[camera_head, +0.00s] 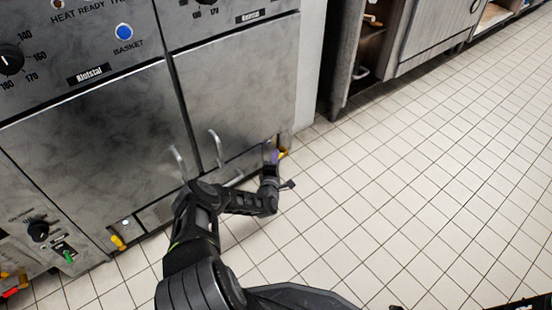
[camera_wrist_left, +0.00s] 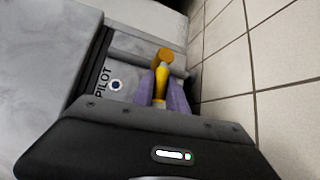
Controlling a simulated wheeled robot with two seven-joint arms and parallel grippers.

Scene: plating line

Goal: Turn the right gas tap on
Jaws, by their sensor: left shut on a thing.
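The right gas tap (camera_head: 284,152) is a small yellow handle low at the right front corner of the steel fryer. It also shows in the left wrist view (camera_wrist_left: 162,62), where its rounded yellow end sticks out beyond my fingers. My left gripper (camera_head: 273,157) is at this tap, low near the floor. In the left wrist view its two purple fingers (camera_wrist_left: 161,86) are shut on the yellow handle, one on each side. The tap's base is hidden between the fingers. My right gripper is not in view.
Steel fryer doors (camera_head: 240,105) with bar handles stand behind my left arm. Another yellow tap (camera_head: 118,242) is at lower left, and a red one (camera_head: 11,292) farther left. A PILOT label (camera_wrist_left: 103,83) is beside the held tap. The tiled floor (camera_head: 400,180) at right is clear.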

